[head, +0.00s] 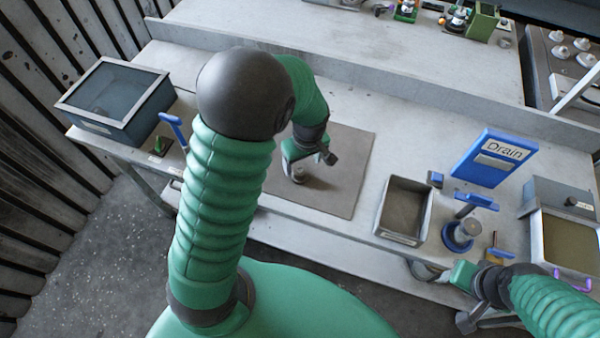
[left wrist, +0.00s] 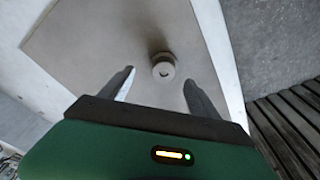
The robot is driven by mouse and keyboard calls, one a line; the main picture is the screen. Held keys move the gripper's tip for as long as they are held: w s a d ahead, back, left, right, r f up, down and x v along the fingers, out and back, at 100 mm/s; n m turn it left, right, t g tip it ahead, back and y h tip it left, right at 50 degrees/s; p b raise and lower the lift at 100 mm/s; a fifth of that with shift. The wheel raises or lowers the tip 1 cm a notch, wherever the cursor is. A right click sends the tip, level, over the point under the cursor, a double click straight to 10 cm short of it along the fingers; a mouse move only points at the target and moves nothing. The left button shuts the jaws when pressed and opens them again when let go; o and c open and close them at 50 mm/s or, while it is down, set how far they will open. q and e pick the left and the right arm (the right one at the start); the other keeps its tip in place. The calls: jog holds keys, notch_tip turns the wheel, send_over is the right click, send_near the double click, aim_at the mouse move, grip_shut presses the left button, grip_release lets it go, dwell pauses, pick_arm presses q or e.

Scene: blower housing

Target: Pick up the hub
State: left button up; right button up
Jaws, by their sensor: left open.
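The hub (left wrist: 163,67) is a small round grey metal piece with a hole in its centre. It rests on a grey-brown mat (left wrist: 90,40) in the left wrist view, and shows small in the head view (head: 298,174). My left gripper (left wrist: 159,78) is open, with its fingers pointing toward the hub and the hub seen between their tips. No contact shows, and I cannot tell the remaining height. In the head view my left gripper (head: 294,166) is over the mat, partly covering the hub. My right gripper (head: 463,276) is at the lower right, its fingers not clear.
A grey open bin (head: 431,212), a blue "Drain" sign (head: 507,151) and a blue fixture (head: 459,236) stand to the right on the bench. A dark lidded box (head: 165,98) and a blue-handled tool (head: 173,125) are at the left. The mat around the hub looks clear.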

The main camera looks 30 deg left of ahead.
aim_at(300, 170)
pick_arm(q)
jog(key=f, duration=0.4)
jog(key=shift+s+a+f, duration=0.15)
jog(key=shift+a+f, duration=0.05)
jog(key=shift+a, duration=0.2)
jog(key=shift+d+f, duration=0.1)
jog(key=shift+f, duration=0.3)
grip_shut()
